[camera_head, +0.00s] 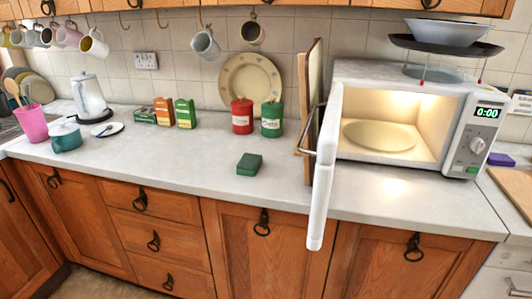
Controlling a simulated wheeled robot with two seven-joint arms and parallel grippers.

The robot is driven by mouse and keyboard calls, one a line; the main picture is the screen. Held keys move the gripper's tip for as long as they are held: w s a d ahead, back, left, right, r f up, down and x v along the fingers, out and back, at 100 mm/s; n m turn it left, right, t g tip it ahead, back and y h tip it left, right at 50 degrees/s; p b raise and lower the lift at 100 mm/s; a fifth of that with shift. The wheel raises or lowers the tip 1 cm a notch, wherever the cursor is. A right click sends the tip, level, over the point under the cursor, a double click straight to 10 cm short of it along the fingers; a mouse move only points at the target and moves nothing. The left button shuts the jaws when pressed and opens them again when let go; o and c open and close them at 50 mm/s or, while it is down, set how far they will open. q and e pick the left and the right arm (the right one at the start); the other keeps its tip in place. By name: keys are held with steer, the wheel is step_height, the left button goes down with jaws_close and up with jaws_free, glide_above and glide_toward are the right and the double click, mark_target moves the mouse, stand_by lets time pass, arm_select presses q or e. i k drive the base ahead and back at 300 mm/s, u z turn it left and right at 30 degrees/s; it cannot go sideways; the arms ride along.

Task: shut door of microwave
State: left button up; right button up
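The white microwave (410,75) stands on the counter at the right. Its door (323,185) is wide open, swung out toward me past the counter's front edge and seen nearly edge-on. A metal handle (308,152) sticks out on the door's left side. The lit cavity is empty apart from a round turntable plate (379,135). The display reads 0:00. Neither of my grippers is in view.
Wooden boards (308,110) stand upright just left of the door. A green box (249,164) lies on the counter, with red (242,116) and green (272,119) canisters behind it. A bowl (453,30) sits above the microwave. The front middle counter is mostly clear.

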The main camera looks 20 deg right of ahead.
mark_target(326, 154)
steer(key=u, duration=0.5)
steer(key=i, duration=0.95)
steer(key=z, duration=2)
steer(key=i, duration=0.5)
steer(key=z, duration=0.05)
steer(key=k, duration=0.5)
steer(key=z, duration=1.65)
